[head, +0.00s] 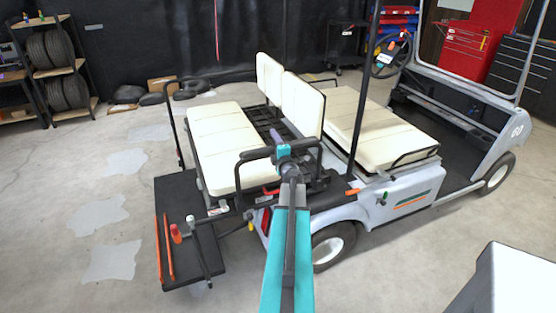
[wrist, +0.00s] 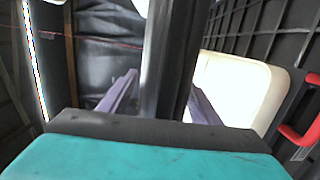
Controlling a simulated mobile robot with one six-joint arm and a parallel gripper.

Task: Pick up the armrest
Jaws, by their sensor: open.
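The black tubular armrest (head: 252,154) stands at the near side of the cart's cream rear seat. My gripper (head: 276,136) is at this armrest in the head view, with its purple fingers partly hidden by my own wrist. In the wrist view, the two purple fingers of my gripper (wrist: 163,84) are apart. A thick dark bar (wrist: 170,50), which looks like the armrest, runs between them, and they do not look closed on it. I cannot tell whether either finger touches it.
The rear seat cushion (head: 218,140) and backrests (head: 302,104) are close to my gripper. A black roof post (head: 364,100) stands to the right. The rear footboard (head: 186,200) holds several loose tools. Clear floor (head: 100,180) lies at left.

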